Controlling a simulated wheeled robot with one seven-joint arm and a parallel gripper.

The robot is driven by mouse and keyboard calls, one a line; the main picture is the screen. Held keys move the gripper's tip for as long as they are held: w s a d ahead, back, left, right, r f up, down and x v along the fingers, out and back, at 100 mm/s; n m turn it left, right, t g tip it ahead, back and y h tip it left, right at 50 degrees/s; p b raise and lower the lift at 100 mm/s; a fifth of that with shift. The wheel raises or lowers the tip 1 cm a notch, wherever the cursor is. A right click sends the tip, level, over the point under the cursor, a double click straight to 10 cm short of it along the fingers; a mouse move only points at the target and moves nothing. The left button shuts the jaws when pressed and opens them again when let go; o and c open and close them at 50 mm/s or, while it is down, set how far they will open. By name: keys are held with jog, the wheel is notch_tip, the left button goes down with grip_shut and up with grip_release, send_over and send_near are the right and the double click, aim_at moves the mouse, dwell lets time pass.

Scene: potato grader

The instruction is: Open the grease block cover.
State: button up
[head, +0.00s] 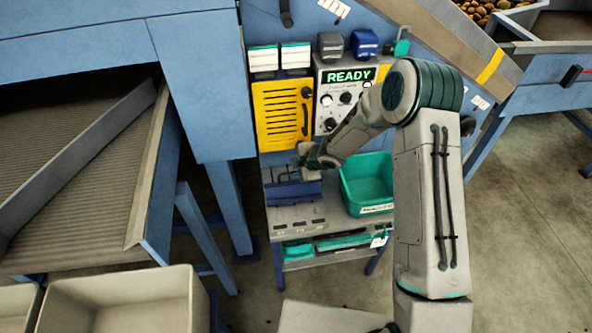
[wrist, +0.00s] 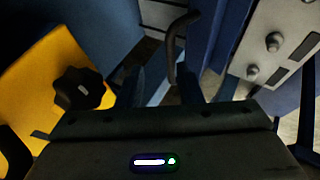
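I cannot tell for certain which part is the grease block cover. A yellow louvred panel (head: 275,112) is on the blue machine wall, with a black knob (head: 306,92) and a black handle at its right side. A grey lidded box (head: 330,46) and a blue lidded box (head: 364,43) are higher up. My gripper (head: 306,157) is just below the yellow panel's lower right corner, above the bench. In the wrist view the yellow panel (wrist: 40,85) and its knob (wrist: 82,88) are at left, and a black curved handle (wrist: 176,45) is ahead.
A control panel with a READY display (head: 349,76) is right of the yellow panel. Below is a grey bench (head: 290,215) with a dark blue object (head: 293,192) and a teal bin (head: 366,184). A conveyor (head: 70,170) is at left. Floor is clear at right.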

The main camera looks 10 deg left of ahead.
jog(key=shift+d+f, duration=0.1)
jog(key=shift+f, duration=0.1)
jog(key=shift+s+d+r, duration=0.1)
jog(key=p+v, duration=0.3)
jog(key=v, duration=1)
jog(key=shift+r, duration=0.25)
jog(key=shift+d, duration=0.1)
